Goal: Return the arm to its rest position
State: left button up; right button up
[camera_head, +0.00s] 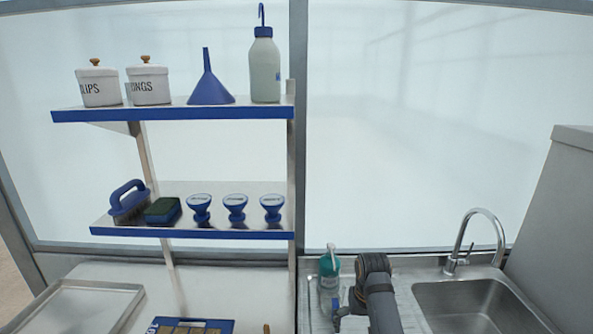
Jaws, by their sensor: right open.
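My right arm rises from the bottom edge, right of centre, over the left part of the sink unit. My right gripper (345,312) shows only in part, low in the picture beside the arm's dark rounded joint. It is open, and I see nothing held in it. My left gripper is not in view.
A sink basin (470,300) with a curved tap (470,235) lies to the right. Shelves at left hold two jars, a blue funnel (210,85), a wash bottle (264,70), a brush, a sponge and blue-handled tools. A metal tray (82,308) lies at lower left.

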jog(key=s+d+f+t, duration=0.1)
jog(key=s+d+f, duration=0.25)
jog(key=s, duration=0.35)
jog(key=s+d+f, duration=0.3)
jog(key=s+f, duration=0.1)
jog(key=s, duration=0.3)
jog(key=s+d+r+n+t, duration=0.15)
jog(key=s+r, duration=0.25)
jog(key=s, duration=0.8)
notch_tip(320, 180, down, 28)
jog(key=s+d+r+h+b, duration=0.1)
jog(key=d+b, duration=0.1)
jog(key=b, duration=0.1)
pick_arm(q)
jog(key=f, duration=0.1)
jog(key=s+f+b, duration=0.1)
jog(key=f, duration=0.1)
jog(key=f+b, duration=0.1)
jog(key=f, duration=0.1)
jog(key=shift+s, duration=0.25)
pick_arm(e)
jog(key=s+d+f+g, duration=0.1)
jog(key=s+f+g, duration=0.1)
jog(key=s+f, duration=1.7)
notch_tip(320, 180, down, 2)
jog(key=shift+s+d+f, duration=0.15)
jog(key=shift+s, duration=0.2)
